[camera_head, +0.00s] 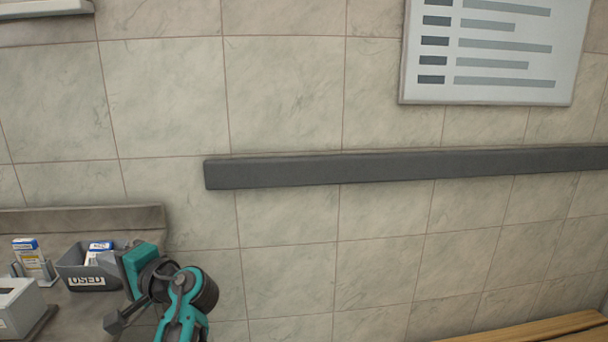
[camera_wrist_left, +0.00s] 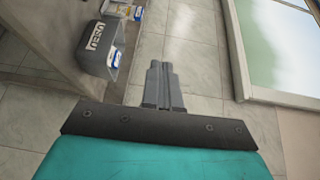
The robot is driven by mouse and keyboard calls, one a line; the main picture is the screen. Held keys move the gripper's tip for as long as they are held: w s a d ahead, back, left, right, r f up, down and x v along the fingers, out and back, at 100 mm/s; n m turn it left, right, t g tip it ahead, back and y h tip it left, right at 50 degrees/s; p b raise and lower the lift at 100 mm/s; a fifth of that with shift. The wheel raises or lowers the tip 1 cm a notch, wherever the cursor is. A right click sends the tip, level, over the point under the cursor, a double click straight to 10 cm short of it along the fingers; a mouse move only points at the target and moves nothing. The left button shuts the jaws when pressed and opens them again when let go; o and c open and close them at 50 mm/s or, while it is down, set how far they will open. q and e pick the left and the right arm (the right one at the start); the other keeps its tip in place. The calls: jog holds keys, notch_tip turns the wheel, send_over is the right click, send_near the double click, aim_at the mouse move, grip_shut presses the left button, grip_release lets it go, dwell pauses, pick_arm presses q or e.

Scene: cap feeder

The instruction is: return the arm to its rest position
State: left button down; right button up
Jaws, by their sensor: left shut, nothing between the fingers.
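My left arm comes in at the bottom left of the head view, teal and dark grey. Its gripper (camera_head: 115,323) is beside the counter's right end and holds nothing. In the left wrist view the two grey fingers of the left gripper (camera_wrist_left: 163,72) are together, with the tiled floor behind them. My right gripper is in neither view.
A counter (camera_head: 85,216) stands at the left with a grey bin marked USED (camera_head: 87,282), a box in a holder (camera_head: 33,262) and a white device (camera_head: 18,306). A dark rail (camera_head: 400,166) runs along the tiled wall. A wooden surface (camera_head: 540,329) shows at bottom right.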

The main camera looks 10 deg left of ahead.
pick_arm(q)
jog(key=s+d+f+m+t+h, duration=0.2)
jog(key=d+f+t+h, duration=0.3)
jog(key=f, duration=0.6)
jog(key=s+d+f+m+t+h, duration=0.1)
jog(key=d+f+m+t+h, duration=0.15)
jog(key=d+f+h, duration=0.65)
jog(key=s+d+f+n+h, duration=0.4)
jog(key=s+d+f, duration=0.4)
jog(key=s+d, duration=0.3)
jog(key=shift+s+f+h, duration=0.3)
jog(key=shift+s+h, duration=0.4)
jog(key=shift+s, duration=0.45)
jog(key=shift+a, duration=0.1)
